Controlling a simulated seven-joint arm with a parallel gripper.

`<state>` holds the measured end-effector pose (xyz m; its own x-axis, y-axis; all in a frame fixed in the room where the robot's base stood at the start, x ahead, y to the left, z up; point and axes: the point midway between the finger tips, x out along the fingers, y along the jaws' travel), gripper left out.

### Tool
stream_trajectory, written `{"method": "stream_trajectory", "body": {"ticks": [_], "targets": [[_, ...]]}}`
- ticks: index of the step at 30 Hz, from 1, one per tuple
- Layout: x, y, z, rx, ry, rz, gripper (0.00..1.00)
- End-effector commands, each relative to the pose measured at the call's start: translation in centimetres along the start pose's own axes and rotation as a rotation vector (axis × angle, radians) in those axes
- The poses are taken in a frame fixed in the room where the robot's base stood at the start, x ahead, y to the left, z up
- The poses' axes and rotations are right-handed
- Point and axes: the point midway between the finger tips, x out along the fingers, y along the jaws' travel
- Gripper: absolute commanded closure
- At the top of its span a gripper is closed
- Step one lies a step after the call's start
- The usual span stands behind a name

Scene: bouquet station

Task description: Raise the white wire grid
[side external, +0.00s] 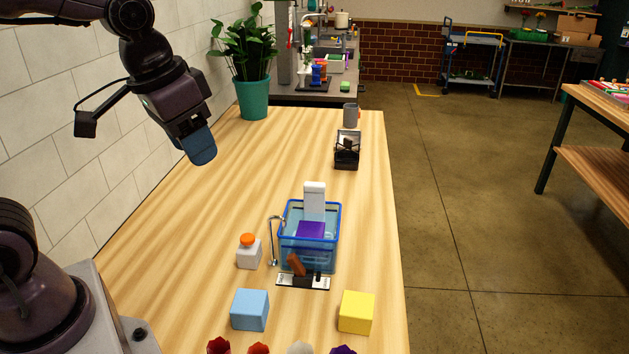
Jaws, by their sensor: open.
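I cannot clearly make out a white wire grid in the side external view. A blue-rimmed, see-through bin (332,262) stands on the wooden table, with a white upright piece (314,200) and a purple piece (311,230) at it. A brown lever (296,265) on a small black-and-white base stands directly in front of the bin. A bent grey metal rod (272,242) stands at the bin's left. My gripper (202,152) is open, high above the table's left side, well apart from the bin. Its fingers overlap in this view, and I see nothing held.
A grey box with an orange button (248,241) is left of the bin. A blue cube (250,310) and a yellow cube (357,312) are nearer. A black holder (347,152), a grey mug (350,115) and a potted plant (252,97) are farther back. The table's left-middle is clear.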

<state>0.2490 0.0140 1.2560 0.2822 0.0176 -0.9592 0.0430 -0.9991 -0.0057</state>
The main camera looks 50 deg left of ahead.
Motion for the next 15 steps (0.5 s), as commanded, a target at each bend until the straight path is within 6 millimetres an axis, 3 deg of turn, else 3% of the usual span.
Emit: {"method": "stream_trajectory", "body": {"ticks": [8, 15], "targets": [[5.0, -2.1, -9.5, 0.117, -0.168, 0.004, 0.53], [12.0, -4.5, -16.7, 0.321, -0.274, 0.048, 0.53]]}}
